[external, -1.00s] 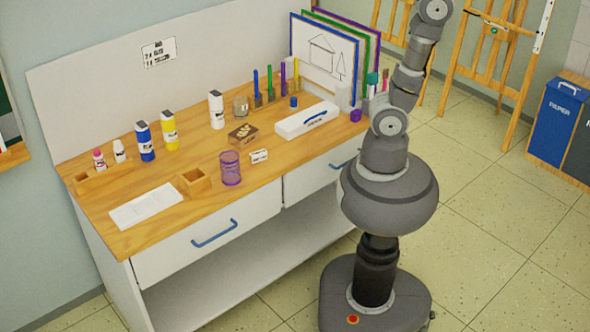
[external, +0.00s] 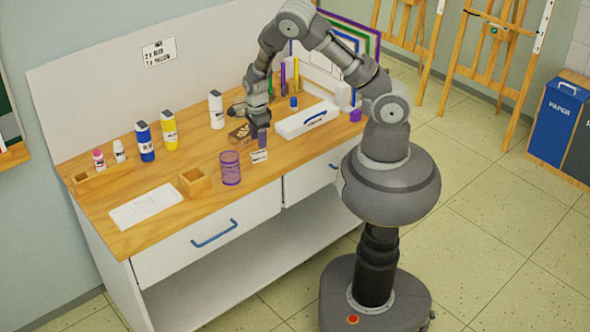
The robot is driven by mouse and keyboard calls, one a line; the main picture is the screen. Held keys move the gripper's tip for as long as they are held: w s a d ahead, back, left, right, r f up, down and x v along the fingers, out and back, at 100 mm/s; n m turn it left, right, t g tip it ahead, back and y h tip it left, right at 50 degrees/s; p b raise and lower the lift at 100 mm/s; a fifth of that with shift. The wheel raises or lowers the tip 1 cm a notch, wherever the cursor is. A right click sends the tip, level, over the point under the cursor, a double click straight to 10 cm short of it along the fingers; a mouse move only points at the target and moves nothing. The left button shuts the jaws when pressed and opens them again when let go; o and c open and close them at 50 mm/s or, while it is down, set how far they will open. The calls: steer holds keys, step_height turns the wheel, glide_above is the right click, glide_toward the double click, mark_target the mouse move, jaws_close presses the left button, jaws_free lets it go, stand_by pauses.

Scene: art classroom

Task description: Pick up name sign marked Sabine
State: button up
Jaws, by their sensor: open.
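A small white name sign (external: 259,156) with dark marks stands near the front edge of the wooden worktop, right of the purple mesh cup. Its lettering is too small to read, so I cannot confirm the name. My gripper (external: 261,142) points down just above and behind the sign, its fingers open. The fingertips come close to the sign's top edge; I cannot tell whether they touch it. My gripper partly covers the small brown box (external: 240,134) behind it.
The purple mesh cup (external: 230,168) stands close left of the sign. A small wooden box (external: 194,182), a white tray (external: 146,206) and several bottles stand further left. The worktop's front edge is near.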

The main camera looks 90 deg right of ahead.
mark_target(258, 152)
steer(key=f+b, duration=0.1)
steer(key=f, duration=0.1)
steer(key=f+b, duration=0.1)
steer(key=f, duration=0.2)
steer(key=f+b, duration=0.1)
steer(key=f, duration=0.1)
steer(key=shift+w+d+f+b, duration=0.25)
steer(key=shift+f+b, duration=0.05)
steer(key=shift+f, duration=0.05)
steer(key=shift+r, duration=0.1)
jaws_close()
steer(key=shift+r, duration=0.1)
